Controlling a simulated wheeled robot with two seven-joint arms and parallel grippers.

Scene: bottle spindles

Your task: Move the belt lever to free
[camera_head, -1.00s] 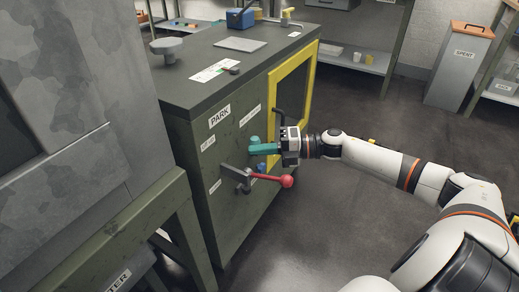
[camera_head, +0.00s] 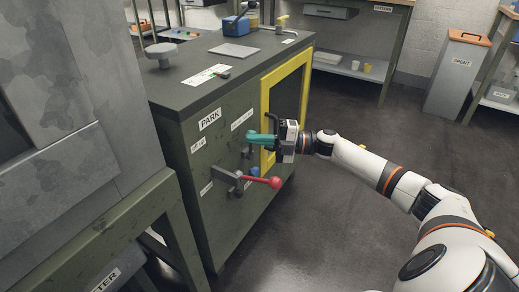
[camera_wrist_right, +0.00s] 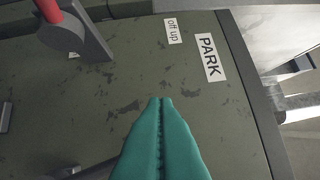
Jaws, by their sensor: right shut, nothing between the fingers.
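The grey cabinet carries a lever with a red rod and round red knob (camera_head: 275,183), pointing right and slightly down from its grey pivot (camera_head: 236,184). The red part and grey hub (camera_wrist_right: 62,36) also show at the upper left of the right wrist view. A blue knob (camera_head: 254,171) sits just above the red rod. I cannot read which lever is the belt lever. My right gripper (camera_head: 250,139), with teal fingers, is above the red lever and apart from it. Its fingertips (camera_wrist_right: 160,102) are together and empty, facing the panel. My left gripper is out of view.
The panel has a PARK label (camera_head: 210,119) and an "off up" label (camera_wrist_right: 173,31). A yellow-framed opening (camera_head: 265,110) with a dark handle is beside my right gripper. A grey machine on a green stand (camera_head: 110,235) is close at left. Open floor lies at right.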

